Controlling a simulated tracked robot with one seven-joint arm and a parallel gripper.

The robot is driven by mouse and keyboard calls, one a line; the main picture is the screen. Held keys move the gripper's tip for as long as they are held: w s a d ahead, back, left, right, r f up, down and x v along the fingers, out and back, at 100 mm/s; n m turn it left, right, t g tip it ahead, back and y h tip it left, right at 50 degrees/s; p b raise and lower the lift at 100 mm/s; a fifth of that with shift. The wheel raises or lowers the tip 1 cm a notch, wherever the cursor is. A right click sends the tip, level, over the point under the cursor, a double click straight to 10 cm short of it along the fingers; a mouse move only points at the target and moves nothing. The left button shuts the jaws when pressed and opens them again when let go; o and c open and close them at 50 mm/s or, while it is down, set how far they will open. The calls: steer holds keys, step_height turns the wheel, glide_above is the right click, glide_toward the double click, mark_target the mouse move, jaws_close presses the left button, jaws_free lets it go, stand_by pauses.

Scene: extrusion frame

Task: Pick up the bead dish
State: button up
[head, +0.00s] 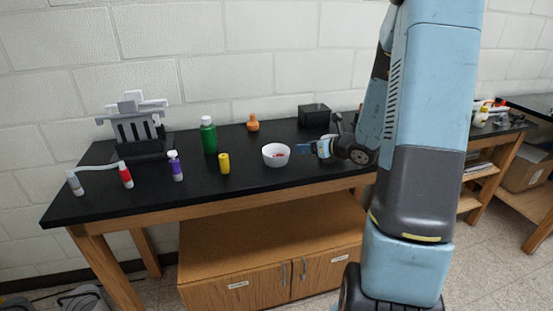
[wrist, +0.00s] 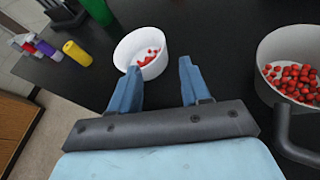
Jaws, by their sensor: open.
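The bead dish (head: 276,154), a small white round bowl with a few red beads inside, stands upright on the black bench top. In the wrist view the dish (wrist: 128,57) lies just beyond my fingertips, slightly left of the middle between them. My gripper (wrist: 160,68) is open, with two blue fingers apart and nothing between them. In the head view my gripper (head: 311,147) is right of the dish, at about rim height, with a small gap. The dish's far side is visible and no finger appears to touch it.
A larger pale container (wrist: 272,91) of red beads shows at the wrist view's right edge, beside a dark bent bar. A green bottle (head: 209,138), yellow cylinder (head: 224,163), orange flask (head: 253,123) and black box (head: 314,115) stand around the dish. A rack (head: 137,128) stands left.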

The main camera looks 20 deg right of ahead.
mark_target(279, 148)
steer(key=x, duration=1.1)
steer(key=shift+w+a+f, duration=0.15)
steer(key=shift+w+a, duration=0.05)
steer(key=shift+w, duration=0.05)
jaws_close()
